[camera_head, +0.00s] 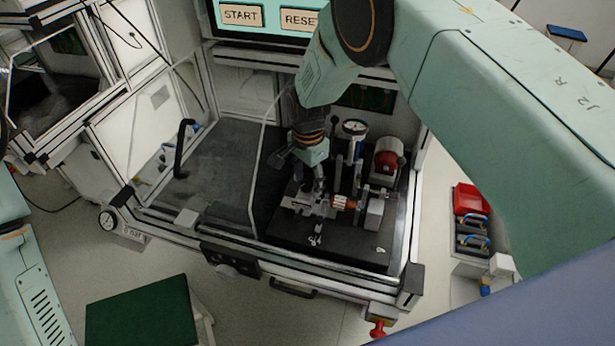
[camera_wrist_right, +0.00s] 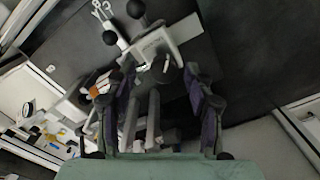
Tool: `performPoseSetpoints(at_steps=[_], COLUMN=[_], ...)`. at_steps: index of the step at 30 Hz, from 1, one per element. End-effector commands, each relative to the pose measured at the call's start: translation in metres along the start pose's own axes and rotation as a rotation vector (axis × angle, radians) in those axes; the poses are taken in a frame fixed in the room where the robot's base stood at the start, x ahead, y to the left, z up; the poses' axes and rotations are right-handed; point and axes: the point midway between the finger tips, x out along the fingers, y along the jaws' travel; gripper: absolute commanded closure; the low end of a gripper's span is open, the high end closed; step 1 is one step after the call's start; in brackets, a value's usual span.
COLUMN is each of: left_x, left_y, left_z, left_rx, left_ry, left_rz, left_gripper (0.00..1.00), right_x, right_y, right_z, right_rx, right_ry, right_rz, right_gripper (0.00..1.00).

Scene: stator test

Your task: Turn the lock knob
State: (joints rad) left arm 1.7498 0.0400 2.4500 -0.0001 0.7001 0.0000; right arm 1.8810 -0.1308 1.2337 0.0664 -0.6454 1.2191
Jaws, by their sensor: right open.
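My right gripper (camera_head: 314,180) reaches down over a metal fixture (camera_head: 308,205) on the dark bench plate. In the right wrist view the gripper (camera_wrist_right: 160,80) is open, its two dark fingers apart with nothing clearly held between them. The fixture's grey body (camera_wrist_right: 165,42) lies just beyond the fingertips. Black ball knobs (camera_wrist_right: 135,8) stick out of it on rods, and one more ball knob (camera_wrist_right: 110,38) shows to their lower left. I cannot tell which one is the lock knob. A copper-coloured stator (camera_head: 343,202) sits right of the fixture. My left gripper is not in view.
A dial gauge (camera_head: 354,128) on posts and a red-and-white round part (camera_head: 387,160) stand close behind the fixture. A black upright handle (camera_head: 182,148) is at the left. The grey panel (camera_head: 220,165) is mostly clear. Metal frame rails edge the station.

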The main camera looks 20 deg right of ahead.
Motion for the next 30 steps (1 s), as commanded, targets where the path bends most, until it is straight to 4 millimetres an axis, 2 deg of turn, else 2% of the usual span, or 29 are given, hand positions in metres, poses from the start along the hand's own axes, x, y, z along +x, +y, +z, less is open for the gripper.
performPoseSetpoints(at_steps=[7, 25, 30], left_x=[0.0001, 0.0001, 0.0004], left_y=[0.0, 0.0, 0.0], left_z=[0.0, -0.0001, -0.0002], left_rx=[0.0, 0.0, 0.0], left_ry=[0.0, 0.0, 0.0], left_rz=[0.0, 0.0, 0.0], left_gripper=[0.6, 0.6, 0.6], right_x=[0.001, 0.0004, 0.001], right_y=[-0.0022, -0.0017, -0.002], right_z=[-0.0007, -0.0008, -0.0003], right_rx=[0.0, 0.0, -0.006], right_ry=[0.0, -0.001, -0.001], right_rz=[0.0, 0.003, 0.002], right_gripper=[0.48, 0.99, 1.0])
